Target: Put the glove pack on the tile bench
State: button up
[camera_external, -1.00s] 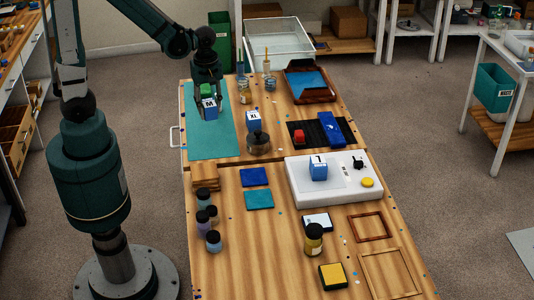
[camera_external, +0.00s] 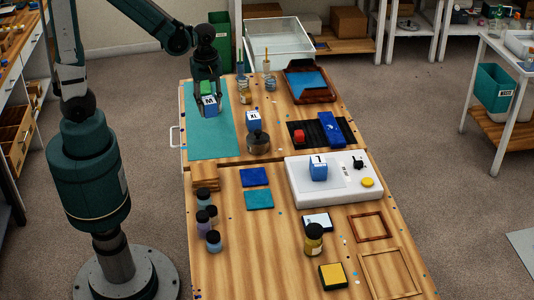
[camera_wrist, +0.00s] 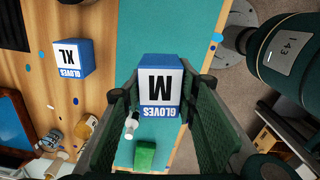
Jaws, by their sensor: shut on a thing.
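My gripper (camera_wrist: 163,108) is shut on a blue-and-white glove pack marked M (camera_wrist: 160,85), which sits between its two green fingers. In the external view this pack (camera_external: 209,107) is over the teal mat (camera_external: 212,143) at the far left of the wooden bench. I cannot tell whether it touches the mat. A glove pack marked XL (camera_external: 254,121) stands to its right, and one marked L (camera_external: 318,170) stands on a white scale (camera_external: 305,197). A blue tile (camera_external: 255,177) and a teal tile (camera_external: 259,200) lie on the nearer bench (camera_external: 235,250), beyond a seam.
A green block (camera_external: 206,88) is close behind the held pack. A dark round pot (camera_external: 258,144) stands near the XL pack. Several dark-lidded jars (camera_external: 214,241) stand at the near bench's left side. Bare wood lies at the near left front.

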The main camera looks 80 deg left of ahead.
jog(key=shift+w+d+r, duration=0.1)
jog(key=shift+w+d, duration=0.5)
jog(key=shift+d, duration=0.05)
jog(key=w+d+m+p, duration=0.15)
jog(key=w+d, duration=0.25)
jog(key=d, duration=0.5)
jog(key=w+d+r+m, duration=0.1)
jog(key=w+d+m, duration=0.25)
jog(key=d, duration=0.65)
jog(key=w+d+m+p, duration=0.1)
jog(key=w+d, duration=0.4)
jog(key=d, duration=0.4)
jog(key=s+d+m, duration=0.2)
jog(key=d, duration=1.4)
jog(key=s+d+f+m+p, duration=0.1)
jog(key=s+d+m, duration=0.1)
jog(key=d, duration=1.5)
jog(key=shift+s+d+m, duration=0.2)
jog(key=shift+s+m, duration=0.05)
jog(key=shift+m, duration=0.25)
jog(key=shift+f, duration=0.15)
jog(key=shift+f, duration=3.05)
